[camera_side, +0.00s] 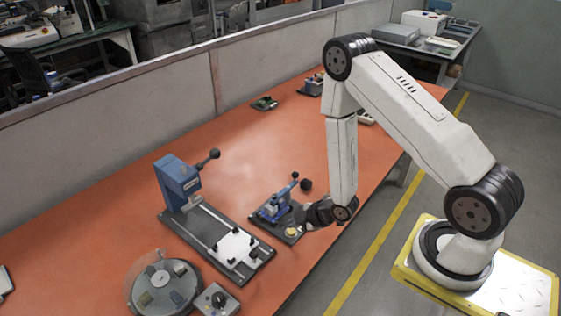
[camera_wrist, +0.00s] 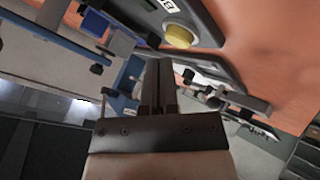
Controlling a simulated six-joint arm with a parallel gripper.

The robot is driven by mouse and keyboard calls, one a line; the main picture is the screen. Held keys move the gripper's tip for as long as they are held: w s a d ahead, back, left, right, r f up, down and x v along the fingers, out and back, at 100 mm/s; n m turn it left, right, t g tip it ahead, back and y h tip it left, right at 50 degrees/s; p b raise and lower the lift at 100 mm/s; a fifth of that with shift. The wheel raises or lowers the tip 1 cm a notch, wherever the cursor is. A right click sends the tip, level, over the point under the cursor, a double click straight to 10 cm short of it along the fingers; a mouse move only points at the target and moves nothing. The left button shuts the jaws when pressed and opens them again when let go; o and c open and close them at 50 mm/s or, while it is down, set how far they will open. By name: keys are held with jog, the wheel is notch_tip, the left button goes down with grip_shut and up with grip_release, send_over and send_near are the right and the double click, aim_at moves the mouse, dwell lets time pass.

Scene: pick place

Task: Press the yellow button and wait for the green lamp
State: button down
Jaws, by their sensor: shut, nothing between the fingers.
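The yellow button (camera_side: 292,231) sits on a dark base at the front edge of the small blue device (camera_side: 272,207). In the wrist view the yellow button (camera_wrist: 179,37) is a round cap in a pale ring, beside a partly seen white label. My gripper (camera_side: 300,214) is shut and empty, close to the button and the blue device. In the wrist view my gripper (camera_wrist: 159,64) has its fingers together, with the tips just below and left of the button in the picture. I cannot tell whether they touch it. I cannot make out a green lamp.
A larger blue press (camera_side: 178,184) with a ball-ended lever stands to the left, its rail plate carrying a white fixture (camera_side: 237,249). A round turntable (camera_side: 163,286) and a grey knob box (camera_side: 216,300) are at the front.

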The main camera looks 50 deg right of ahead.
aim_at(294, 230)
jog(key=shift+f, duration=0.8)
dwell(1.0)
jog(key=shift+r, duration=0.1)
dwell(0.3)
jog(key=shift+r, duration=0.7)
jog(key=shift+r, duration=0.15)
jog(key=shift+r, duration=2.4)
